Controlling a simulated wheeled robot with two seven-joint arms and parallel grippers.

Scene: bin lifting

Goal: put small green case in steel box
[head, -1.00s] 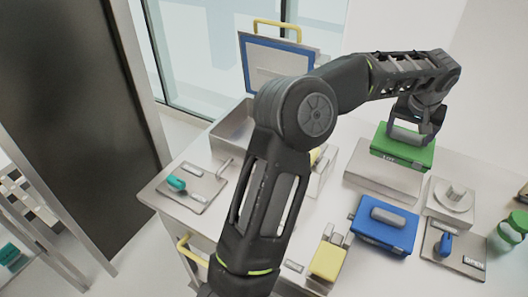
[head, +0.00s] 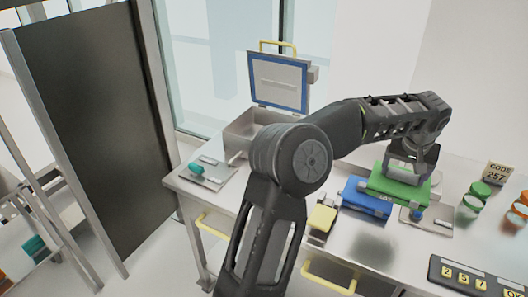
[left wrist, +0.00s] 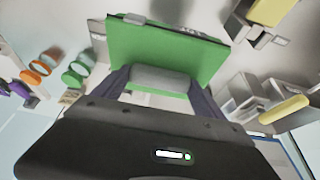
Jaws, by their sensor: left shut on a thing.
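The green case (head: 385,186) hangs from my left gripper (head: 412,165) at the right of the table. In the left wrist view, my left gripper (left wrist: 160,85) is shut on the grey handle of the green case (left wrist: 150,45). The steel box (head: 240,136) stands at the back left of the table, left of the held case. Its blue-rimmed lid (head: 278,92) is raised open. My left arm hides part of the box's right side. My right gripper is not in view.
A blue case (head: 368,196) is just left of and in front of the green case. A panel with a teal handle (head: 196,169) lies left of the box.

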